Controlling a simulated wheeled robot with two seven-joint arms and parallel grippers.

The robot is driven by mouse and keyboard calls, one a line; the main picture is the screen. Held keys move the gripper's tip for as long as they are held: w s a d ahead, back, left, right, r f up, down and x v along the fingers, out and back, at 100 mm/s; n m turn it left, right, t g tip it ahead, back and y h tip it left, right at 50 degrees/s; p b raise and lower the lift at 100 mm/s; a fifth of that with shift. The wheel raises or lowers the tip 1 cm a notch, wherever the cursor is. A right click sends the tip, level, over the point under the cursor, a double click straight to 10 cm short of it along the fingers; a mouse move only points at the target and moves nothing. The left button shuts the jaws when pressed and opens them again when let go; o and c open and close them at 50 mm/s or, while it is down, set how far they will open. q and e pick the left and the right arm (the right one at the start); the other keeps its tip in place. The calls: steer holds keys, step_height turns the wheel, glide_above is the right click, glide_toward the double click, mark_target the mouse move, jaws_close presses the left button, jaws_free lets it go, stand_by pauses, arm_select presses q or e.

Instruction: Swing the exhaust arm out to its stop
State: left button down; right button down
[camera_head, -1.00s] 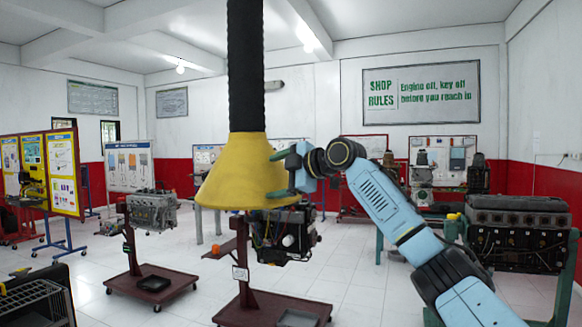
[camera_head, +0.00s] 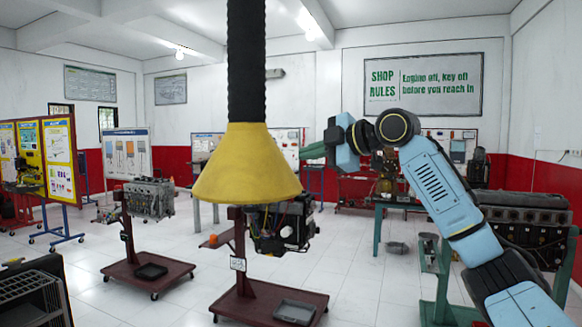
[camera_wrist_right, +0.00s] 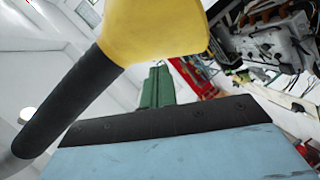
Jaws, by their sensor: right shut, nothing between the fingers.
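The exhaust arm's yellow hood (camera_head: 246,165) hangs at centre in the head view, under a thick black ribbed hose (camera_head: 246,60). In the right wrist view the hood (camera_wrist_right: 155,30) and hose (camera_wrist_right: 60,103) show close up, tilted by the camera angle. My right gripper (camera_head: 312,151) is just right of the hood, its green fingers shut with nothing between them. The fingers show at the middle of the wrist view (camera_wrist_right: 157,86), below the hood. Whether a fingertip touches the hood is unclear. My left gripper is out of view. The arm's upper end and stop are out of view.
An engine on a red stand (camera_head: 283,228) stands below and behind the hood. Another engine (camera_head: 150,198) on a stand is to the left. A large engine on a green stand (camera_head: 520,240) is at right, near my right arm. White tiled floor lies open between them.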

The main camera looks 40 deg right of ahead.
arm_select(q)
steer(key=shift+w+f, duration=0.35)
arm_select(e)
steer(key=shift+s+d+r, duration=0.3)
steer(key=shift+s+d, duration=0.15)
steer(key=shift+s, duration=0.2)
steer(key=shift+s+d+r, duration=0.25)
steer(key=shift+s+d, duration=0.15)
steer(key=shift+s, duration=0.2)
steer(key=shift+w, duration=0.1)
